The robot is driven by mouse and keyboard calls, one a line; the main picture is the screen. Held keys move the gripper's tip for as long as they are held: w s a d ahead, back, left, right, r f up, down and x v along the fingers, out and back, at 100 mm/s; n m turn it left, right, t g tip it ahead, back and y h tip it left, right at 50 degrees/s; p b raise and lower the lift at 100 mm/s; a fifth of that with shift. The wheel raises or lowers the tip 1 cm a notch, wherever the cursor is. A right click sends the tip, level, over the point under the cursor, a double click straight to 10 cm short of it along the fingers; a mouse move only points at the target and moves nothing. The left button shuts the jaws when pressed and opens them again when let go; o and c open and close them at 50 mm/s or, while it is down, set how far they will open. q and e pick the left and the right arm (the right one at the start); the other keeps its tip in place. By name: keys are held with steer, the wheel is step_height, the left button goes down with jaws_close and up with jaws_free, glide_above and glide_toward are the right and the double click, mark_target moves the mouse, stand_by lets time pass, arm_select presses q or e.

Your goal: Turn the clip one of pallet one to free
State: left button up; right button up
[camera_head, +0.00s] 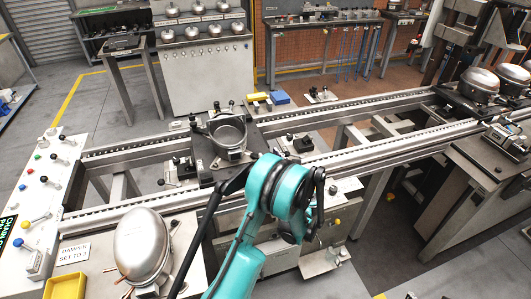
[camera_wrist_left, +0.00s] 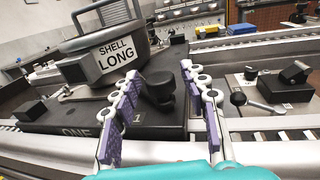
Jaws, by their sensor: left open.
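Pallet one (camera_wrist_left: 105,118) is a dark plate marked ONE in the left wrist view; in the head view, the dark pallet (camera_head: 254,137) sits on the rails. Clip one is a black knob (camera_wrist_left: 163,90) near the pallet's right corner, beside a small mark 1. My left gripper (camera_wrist_left: 162,74) is open, its purple-padded fingers on either side of the knob with gaps showing. Whether a finger touches it, I cannot tell. In the head view my teal left wrist stands in front of the pallet's near right corner and hides the fingertips. My right gripper is not in view.
A metal shell (camera_head: 228,131) labelled SHELL LONG stands on the pallet. A control panel (camera_head: 45,180) and a domed shell (camera_head: 143,245) are at left.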

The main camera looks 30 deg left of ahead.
arm_select(q)
steer(key=shift+b+x, duration=0.45)
steer(key=shift+x, duration=1.65)
steer(key=shift+w, duration=0.1)
jaws_close()
